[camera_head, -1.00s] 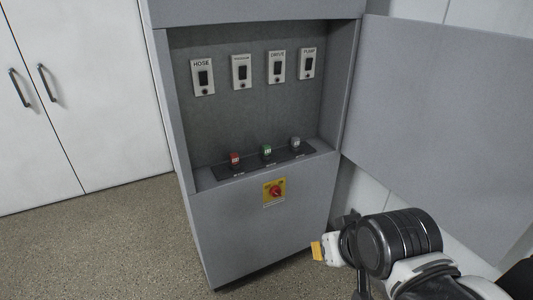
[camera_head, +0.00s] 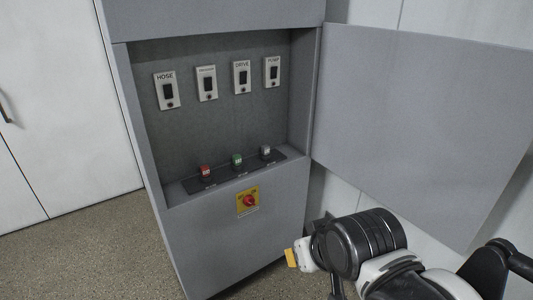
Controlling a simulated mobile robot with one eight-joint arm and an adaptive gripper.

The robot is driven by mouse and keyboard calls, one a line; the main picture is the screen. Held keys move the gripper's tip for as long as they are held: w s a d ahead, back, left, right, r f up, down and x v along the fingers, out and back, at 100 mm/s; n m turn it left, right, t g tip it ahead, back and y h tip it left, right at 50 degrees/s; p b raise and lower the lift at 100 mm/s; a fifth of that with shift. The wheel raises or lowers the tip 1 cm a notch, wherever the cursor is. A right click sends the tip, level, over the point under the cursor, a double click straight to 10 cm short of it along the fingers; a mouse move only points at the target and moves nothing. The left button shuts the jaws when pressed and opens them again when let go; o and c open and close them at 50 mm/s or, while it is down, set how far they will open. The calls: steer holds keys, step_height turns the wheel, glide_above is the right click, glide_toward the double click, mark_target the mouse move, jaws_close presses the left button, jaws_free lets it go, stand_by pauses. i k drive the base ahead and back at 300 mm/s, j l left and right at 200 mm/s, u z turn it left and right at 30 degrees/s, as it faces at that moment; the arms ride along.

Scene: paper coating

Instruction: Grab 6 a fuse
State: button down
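Three small fuses stand in a row on a dark strip (camera_head: 222,176) on the ledge inside the open grey cabinet. The red fuse (camera_head: 205,171) is at left, the green fuse (camera_head: 237,160) in the middle and the grey fuse (camera_head: 265,152) at right. Their labels are too small to read. My gripper (camera_head: 300,255) is at the lower middle, in front of the cabinet's lower right and well away from the fuses. A small yellow-orange piece shows at its tip; I cannot tell whether it is held or part of the gripper. The fingers are mostly hidden behind my wrist.
Four labelled switch panels, including HOSE (camera_head: 166,90), DRIVE (camera_head: 241,77) and PUMP (camera_head: 272,71), line the cabinet's back wall. A red rotary switch (camera_head: 249,201) on a yellow plate is on the front. The cabinet door (camera_head: 420,115) stands open at right. Clear floor (camera_head: 90,255) lies at left.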

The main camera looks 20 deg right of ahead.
mark_target(237, 159)
steer(key=i+l+u, duration=0.55)
steer(key=l+u, duration=0.25)
steer(key=l, duration=0.2)
steer(key=i+l+u, duration=0.3)
steer(key=l, duration=0.15)
steer(key=k, duration=0.1)
